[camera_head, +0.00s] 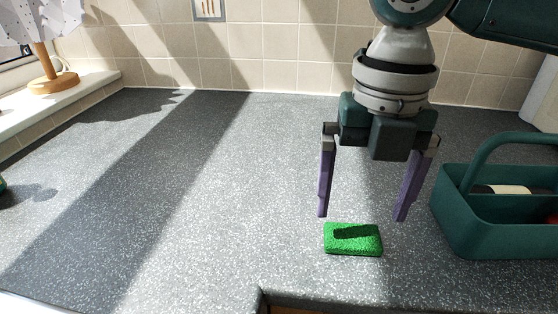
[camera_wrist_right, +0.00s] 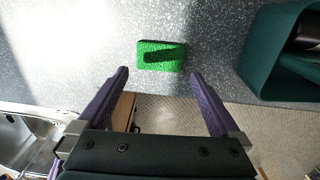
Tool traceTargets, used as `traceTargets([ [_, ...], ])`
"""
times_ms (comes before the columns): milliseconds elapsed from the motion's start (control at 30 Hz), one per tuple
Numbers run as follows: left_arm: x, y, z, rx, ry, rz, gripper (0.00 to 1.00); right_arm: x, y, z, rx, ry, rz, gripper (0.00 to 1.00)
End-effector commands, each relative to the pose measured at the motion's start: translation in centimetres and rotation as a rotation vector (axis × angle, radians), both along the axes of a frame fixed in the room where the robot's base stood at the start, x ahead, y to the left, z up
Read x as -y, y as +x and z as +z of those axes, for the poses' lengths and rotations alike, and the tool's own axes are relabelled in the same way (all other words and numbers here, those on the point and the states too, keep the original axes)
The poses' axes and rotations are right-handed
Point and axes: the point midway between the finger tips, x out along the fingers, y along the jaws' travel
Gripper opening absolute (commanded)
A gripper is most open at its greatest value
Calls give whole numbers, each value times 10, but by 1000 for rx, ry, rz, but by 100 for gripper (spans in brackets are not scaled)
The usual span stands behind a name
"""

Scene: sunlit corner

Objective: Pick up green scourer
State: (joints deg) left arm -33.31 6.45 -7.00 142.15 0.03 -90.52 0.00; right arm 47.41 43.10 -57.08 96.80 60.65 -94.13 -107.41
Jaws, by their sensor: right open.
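The green scourer (camera_head: 352,240) is a small flat block lying on the grey speckled countertop near its front edge, with a dark shadow across its top. My right gripper (camera_head: 360,217) is open and empty above and slightly behind the scourer. Its two purple fingers point down and stand wider apart than the scourer. In the right wrist view the scourer (camera_wrist_right: 162,56) lies beyond the fingertips of the right gripper (camera_wrist_right: 160,74), between their lines and not touching them. My left gripper is not in view.
A dark green caddy (camera_head: 480,230) with a handle stands close to the right of my right gripper and holds a few items. A lamp (camera_head: 50,75) stands on the sill at the far left. A green thing (camera_head: 2,184) is cut off at the left edge. The middle countertop is clear.

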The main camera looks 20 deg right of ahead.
Motion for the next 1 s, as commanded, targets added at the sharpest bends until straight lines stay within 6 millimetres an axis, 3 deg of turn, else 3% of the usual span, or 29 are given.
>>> traceTargets([
  [300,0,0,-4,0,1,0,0,2,1,-45,-1,0,0,100],
  [633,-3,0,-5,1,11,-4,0,2,2,-54,2,0,1,100],
  [1000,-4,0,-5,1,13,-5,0,2,2,-53,2,0,0,60],
])
